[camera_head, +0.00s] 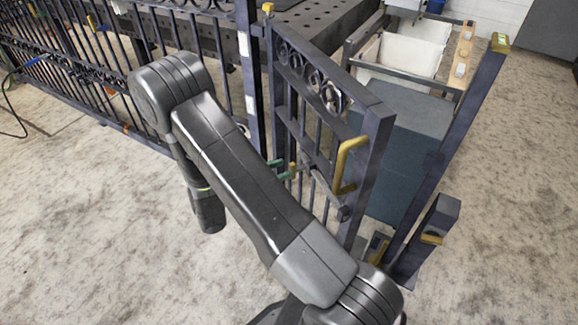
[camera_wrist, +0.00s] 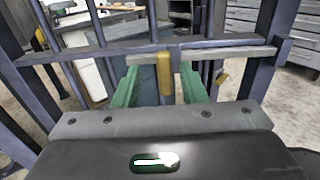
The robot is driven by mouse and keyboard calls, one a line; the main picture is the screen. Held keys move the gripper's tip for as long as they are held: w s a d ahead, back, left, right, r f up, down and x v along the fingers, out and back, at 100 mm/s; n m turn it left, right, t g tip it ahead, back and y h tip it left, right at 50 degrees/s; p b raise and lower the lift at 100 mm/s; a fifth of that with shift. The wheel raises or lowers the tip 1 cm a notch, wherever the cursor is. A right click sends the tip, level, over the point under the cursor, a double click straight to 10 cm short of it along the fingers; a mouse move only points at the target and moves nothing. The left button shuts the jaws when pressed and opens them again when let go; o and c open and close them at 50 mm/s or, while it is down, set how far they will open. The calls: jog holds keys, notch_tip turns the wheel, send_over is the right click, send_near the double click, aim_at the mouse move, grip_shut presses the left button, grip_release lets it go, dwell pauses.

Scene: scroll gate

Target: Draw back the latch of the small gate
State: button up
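The small gate (camera_head: 375,125) is a dark metal frame with bars, scroll rings near its top and a yellow pull handle (camera_head: 350,165). A short yellow latch knob (camera_head: 292,171) shows on its inner side at mid height, partly hidden. In the wrist view the upright knob (camera_wrist: 164,72) is in front of a grey horizontal bar (camera_wrist: 110,51). My gripper (camera_head: 281,169) has green fingers, one on each side of the knob. In the wrist view my gripper (camera_wrist: 161,88) is open, with visible gaps between the knob and both fingers.
A dark post (camera_head: 455,125) with a yellow cap stands right of the gate, with a gap between. A blue-grey box (camera_head: 400,150) and a cart with white bins (camera_head: 410,52) stand behind. A long fence (camera_head: 90,75) runs left. The foreground floor is clear.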

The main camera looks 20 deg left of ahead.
aim_at(290, 169)
jog(key=v, duration=0.9)
jog(key=shift+s+a, duration=0.15)
jog(key=x, duration=1.3)
jog(key=shift+d, duration=0.65)
